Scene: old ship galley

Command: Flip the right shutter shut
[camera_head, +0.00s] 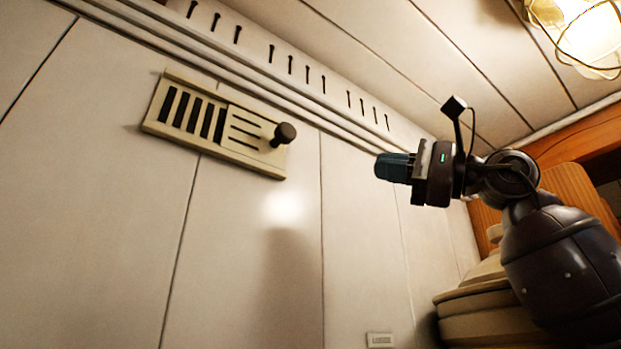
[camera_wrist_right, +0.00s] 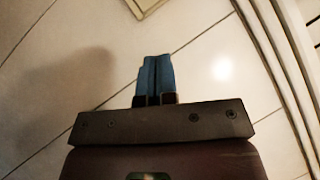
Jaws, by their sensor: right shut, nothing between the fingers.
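One cream vent with a shutter (camera_head: 214,122) is on the white panelled wall in the head view, tilted in the picture. Dark open slots show across its left half. A plain slatted plate with a dark round knob (camera_head: 284,134) is at its right end. My right gripper (camera_head: 378,166) has blue fingers, shut and empty. It points left and is apart from the knob, to its right and slightly lower in the picture. In the right wrist view the shut fingers (camera_wrist_right: 156,58) point up, and a corner of a cream frame (camera_wrist_right: 146,7) shows at the top edge. My left gripper is not in view.
A ledge with dark keyhole slots (camera_head: 290,66) runs above the vent. A caged lamp (camera_head: 580,28) is at the top right. Round cream containers (camera_head: 470,306) stand below my right arm. The wall between vent and gripper is bare.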

